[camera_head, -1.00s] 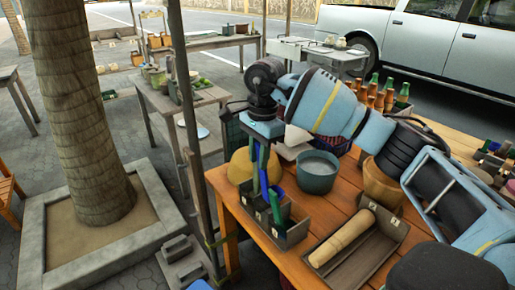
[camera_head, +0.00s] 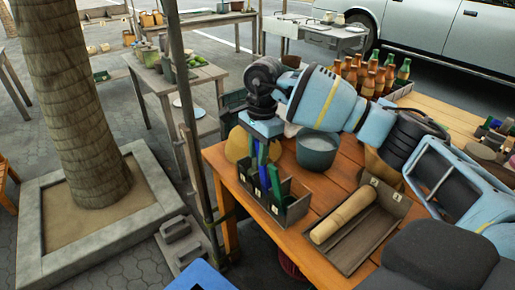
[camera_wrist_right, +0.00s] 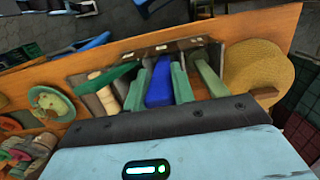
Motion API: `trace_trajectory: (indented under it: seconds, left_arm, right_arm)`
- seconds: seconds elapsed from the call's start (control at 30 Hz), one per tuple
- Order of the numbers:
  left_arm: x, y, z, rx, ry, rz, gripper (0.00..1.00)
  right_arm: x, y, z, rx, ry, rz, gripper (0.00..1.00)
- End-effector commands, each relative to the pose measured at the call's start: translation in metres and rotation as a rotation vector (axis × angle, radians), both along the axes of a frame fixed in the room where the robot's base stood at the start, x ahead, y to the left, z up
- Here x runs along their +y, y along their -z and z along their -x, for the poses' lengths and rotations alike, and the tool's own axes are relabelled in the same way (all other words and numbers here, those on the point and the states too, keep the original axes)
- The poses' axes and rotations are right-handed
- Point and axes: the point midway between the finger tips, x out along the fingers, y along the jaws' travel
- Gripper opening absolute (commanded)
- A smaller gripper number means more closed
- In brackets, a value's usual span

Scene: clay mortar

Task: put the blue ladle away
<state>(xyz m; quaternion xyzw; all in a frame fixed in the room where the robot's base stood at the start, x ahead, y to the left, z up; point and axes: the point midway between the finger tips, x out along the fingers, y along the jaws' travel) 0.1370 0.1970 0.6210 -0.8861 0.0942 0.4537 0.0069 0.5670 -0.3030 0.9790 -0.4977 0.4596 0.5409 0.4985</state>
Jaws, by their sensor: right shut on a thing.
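My right gripper (camera_head: 263,150) points down over a wooden divided box (camera_head: 292,212) at the table's near left corner. It is shut on the blue ladle (camera_head: 263,172), whose blue handle also shows between the green fingers in the right wrist view (camera_wrist_right: 159,84). The ladle's lower part reaches down into the box, and the box's front wall hides its end. I cannot tell whether it touches the bottom. A green item stands in the box beside it, seen in the right wrist view (camera_wrist_right: 209,76). My left gripper is not in view.
A grey-green pot (camera_head: 317,152) and a yellow dome-shaped thing (camera_head: 237,145) stand close behind the box. A rolling pin (camera_head: 343,215) lies in a wooden tray (camera_head: 372,235) to the right. A pole (camera_head: 192,150) rises just left of the table.

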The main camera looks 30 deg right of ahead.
Motion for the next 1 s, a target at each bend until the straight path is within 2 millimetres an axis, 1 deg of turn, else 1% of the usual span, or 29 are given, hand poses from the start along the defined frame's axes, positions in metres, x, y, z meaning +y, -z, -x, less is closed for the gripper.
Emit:
trace_trajectory:
  seconds: [0.4,0.43,0.6,0.87,1.0]
  left_arm:
    - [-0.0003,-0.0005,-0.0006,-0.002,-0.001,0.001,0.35]
    - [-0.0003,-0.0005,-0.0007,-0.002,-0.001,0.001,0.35]
    - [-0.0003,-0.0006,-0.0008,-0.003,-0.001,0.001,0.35]
    - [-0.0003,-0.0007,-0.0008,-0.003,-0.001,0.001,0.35]
    - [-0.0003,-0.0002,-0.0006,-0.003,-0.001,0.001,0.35]
  right_arm:
    - [-0.0001,0.0001,0.0,-0.001,0.0,0.0,0.0]
    - [-0.0001,0.0001,0.0,-0.001,0.0,0.0,0.28]
    - [-0.0001,0.0001,0.0,0.0,0.0,0.0,0.5]
    - [-0.0001,-0.0001,0.0,0.0,0.0,0.0,0.5]
    - [-0.0005,-0.0084,-0.0006,-0.002,0.0,-0.001,0.5]
